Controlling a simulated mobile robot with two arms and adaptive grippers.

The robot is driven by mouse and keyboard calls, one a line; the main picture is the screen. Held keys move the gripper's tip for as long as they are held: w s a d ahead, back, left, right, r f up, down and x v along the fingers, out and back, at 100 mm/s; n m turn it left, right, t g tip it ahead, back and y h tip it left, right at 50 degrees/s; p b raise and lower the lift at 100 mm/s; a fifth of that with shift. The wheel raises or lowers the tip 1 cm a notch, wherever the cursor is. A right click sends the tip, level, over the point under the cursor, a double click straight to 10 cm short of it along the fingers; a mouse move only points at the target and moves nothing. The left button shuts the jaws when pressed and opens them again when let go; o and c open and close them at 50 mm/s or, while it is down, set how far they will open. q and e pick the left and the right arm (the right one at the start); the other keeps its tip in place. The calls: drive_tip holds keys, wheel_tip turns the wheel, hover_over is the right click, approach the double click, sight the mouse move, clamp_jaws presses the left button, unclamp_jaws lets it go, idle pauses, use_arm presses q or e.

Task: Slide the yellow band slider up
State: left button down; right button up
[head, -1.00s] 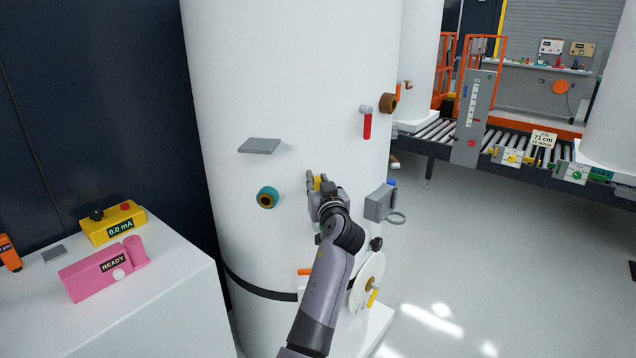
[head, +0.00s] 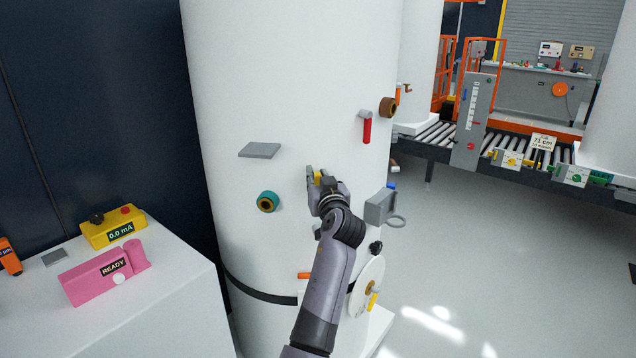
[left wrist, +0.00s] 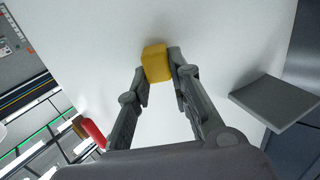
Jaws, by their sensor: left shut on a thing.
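The yellow band slider (left wrist: 156,62) is a small yellow block on the white tank (head: 290,60). In the head view it shows as a small yellow patch (head: 318,176) between my left gripper's fingers. My left gripper (head: 316,178) is at the tank's front, right of the teal knob. In the left wrist view its two fingertips (left wrist: 160,76) are on either side of the block, shut on it. The block's back and its mount are hidden. My right gripper is not in view.
A grey plate (head: 260,149) juts from the tank up and left of my gripper, with a teal knob (head: 267,201) below it. A red handle (head: 367,130) and a grey box (head: 379,205) are to the right. A black band (head: 262,291) circles the tank lower down.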

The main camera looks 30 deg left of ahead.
use_arm(q)
drive_tip(key=c, duration=1.4)
unclamp_jaws()
drive_tip(key=shift+c, duration=0.2)
drive_tip(key=v, duration=0.7)
drive_tip(key=shift+s+d, duration=0.2)
